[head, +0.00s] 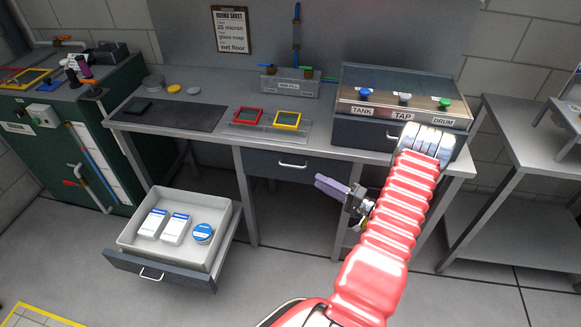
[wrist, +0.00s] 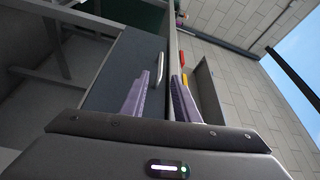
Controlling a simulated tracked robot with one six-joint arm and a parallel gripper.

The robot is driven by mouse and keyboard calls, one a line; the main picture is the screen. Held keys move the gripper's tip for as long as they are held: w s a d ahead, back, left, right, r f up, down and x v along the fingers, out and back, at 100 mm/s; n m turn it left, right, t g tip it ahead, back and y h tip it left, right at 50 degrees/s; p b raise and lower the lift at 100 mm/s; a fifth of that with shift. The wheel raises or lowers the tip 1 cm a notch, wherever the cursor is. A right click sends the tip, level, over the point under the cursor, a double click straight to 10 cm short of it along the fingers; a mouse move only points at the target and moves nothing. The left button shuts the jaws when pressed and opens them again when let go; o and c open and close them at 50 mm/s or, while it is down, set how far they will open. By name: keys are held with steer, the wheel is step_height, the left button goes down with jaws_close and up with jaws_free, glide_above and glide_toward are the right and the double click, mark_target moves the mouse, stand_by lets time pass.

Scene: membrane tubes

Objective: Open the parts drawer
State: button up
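A dark grey drawer with a pale bar handle (head: 293,165) sits shut under the middle of the bench; its front (wrist: 122,72) and handle (wrist: 158,66) also show in the wrist view. A second drawer (head: 160,270) at lower left stands pulled out, with white boxes and a blue-lidded tin in it. No label shows on either drawer. My gripper (head: 326,186) is in front of the bench, right of and below the shut drawer's handle. In the wrist view its purple fingers (wrist: 160,76) are apart and empty, with the handle beyond their tips. No contact with the handle is visible.
The bench top (head: 190,148) overhangs the shut drawer and carries red and yellow frames (head: 287,120) and a TANK/TAP/DRUM box (head: 400,95). A bench leg (head: 246,200) stands between the two drawers. A grey side table (head: 520,150) is at right. The floor in front is mostly clear.

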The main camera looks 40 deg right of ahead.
mark_target(291, 166)
steer(key=x, duration=1.3)
steer(key=shift+w+a, duration=0.2)
steer(key=shift+w, duration=0.1)
jaws_close()
